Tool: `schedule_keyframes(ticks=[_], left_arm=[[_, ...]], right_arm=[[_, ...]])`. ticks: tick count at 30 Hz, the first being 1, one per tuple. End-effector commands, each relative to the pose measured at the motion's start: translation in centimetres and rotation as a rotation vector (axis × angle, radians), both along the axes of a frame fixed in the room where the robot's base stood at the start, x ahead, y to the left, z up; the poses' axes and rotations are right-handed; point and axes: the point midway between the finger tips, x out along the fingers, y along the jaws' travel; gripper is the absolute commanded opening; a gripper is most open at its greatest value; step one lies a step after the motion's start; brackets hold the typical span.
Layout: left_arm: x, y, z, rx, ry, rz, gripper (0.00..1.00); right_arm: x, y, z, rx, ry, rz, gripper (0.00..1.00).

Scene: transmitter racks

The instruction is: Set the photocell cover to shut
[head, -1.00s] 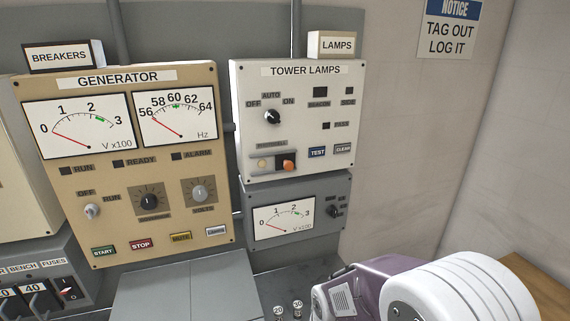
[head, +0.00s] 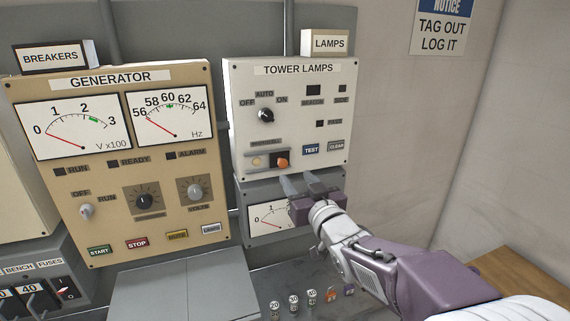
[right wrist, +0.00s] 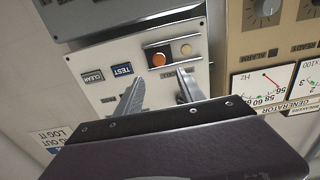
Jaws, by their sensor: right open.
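The photocell cover is a dark slide with an orange knob (head: 282,162) on the white TOWER LAMPS panel (head: 340,100). The knob sits at the right of its slot, and the pale round photocell (head: 257,161) shows uncovered to its left. In the right wrist view, which is upside down, the orange knob (right wrist: 158,60) is left of the photocell (right wrist: 186,49). My right gripper (head: 297,177) is open and empty, just below and slightly right of the knob. In the wrist view the knob lies beyond the gap between the fingertips (right wrist: 160,78). My left gripper is not in view.
TEST (head: 311,149) and CLEAR (head: 336,146) buttons are close right of the knob. A rotary selector (head: 266,115) is above. A grey meter box (head: 255,186) is below, partly hidden by my gripper. The tan GENERATOR panel (head: 120,220) stands left. Several small fuses (head: 293,300) stand below.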

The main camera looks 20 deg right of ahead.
Motion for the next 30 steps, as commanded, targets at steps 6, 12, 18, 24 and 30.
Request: schedule_keyframes(ticks=[6,12,18,24,30], left_arm=[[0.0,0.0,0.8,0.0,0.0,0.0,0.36],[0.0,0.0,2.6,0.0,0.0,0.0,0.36],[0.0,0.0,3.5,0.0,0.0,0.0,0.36],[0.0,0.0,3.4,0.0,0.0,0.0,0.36],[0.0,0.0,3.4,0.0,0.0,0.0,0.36]], right_arm=[[2.0,0.1,-0.1,0.002,0.009,0.001,0.46],[6.2,0.3,0.0,0.002,0.01,0.001,0.46],[8.7,0.3,-0.1,0.001,0.008,0.0,0.46],[9.2,0.3,-0.3,0.001,0.007,-0.001,0.46],[9.1,0.3,-0.3,0.001,0.007,-0.001,0.21]])
